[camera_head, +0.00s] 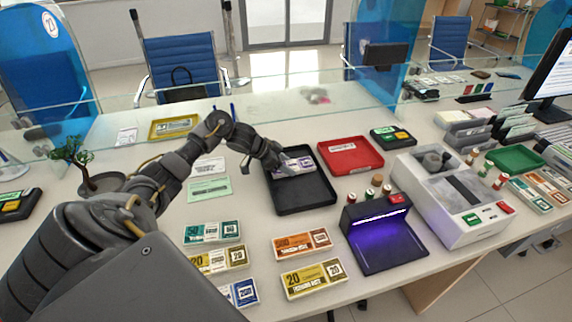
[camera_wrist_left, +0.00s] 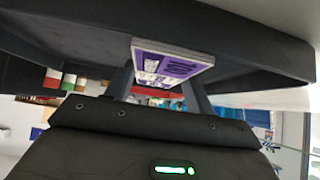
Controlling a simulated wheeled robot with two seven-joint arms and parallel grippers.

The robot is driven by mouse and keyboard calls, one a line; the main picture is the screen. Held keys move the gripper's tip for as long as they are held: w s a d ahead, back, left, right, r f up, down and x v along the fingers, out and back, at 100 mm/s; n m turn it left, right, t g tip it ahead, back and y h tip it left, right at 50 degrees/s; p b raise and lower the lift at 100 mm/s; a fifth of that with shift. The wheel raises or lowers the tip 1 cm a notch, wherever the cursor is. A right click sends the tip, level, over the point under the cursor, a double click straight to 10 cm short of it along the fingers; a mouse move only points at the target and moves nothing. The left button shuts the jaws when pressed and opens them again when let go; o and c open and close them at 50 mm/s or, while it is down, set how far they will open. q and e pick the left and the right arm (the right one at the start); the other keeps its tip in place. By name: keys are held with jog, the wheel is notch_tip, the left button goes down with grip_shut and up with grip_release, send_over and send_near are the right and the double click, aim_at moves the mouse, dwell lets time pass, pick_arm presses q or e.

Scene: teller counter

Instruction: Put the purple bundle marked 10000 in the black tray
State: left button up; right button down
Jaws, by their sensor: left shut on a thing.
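A purple and white bundle (camera_head: 294,165) is at the back part of the black tray (camera_head: 304,197) in the head view. My left gripper (camera_head: 277,163) is shut on it, coming in from the left over the tray's back left edge. In the left wrist view the bundle (camera_wrist_left: 170,63) shows between the fingers, with the dark tray (camera_wrist_left: 245,50) behind it. Whether the bundle touches the tray floor, I cannot tell. Its printed number is too small to read. My right gripper is not in view.
A red tray (camera_head: 351,155) stands right of the black tray. A banknote checker with purple light (camera_head: 383,237) and stamps stand to the right. Several other bundles, such as an orange one (camera_head: 302,243), lie in front. A small plant (camera_head: 75,158) stands at left.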

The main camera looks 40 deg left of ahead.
pick_arm(q)
jog(key=shift+f, duration=0.1)
jog(key=o, duration=1.1)
jog(key=shift+r, duration=0.2)
jog(key=v, duration=1.2)
jog(key=shift+f, duration=0.1)
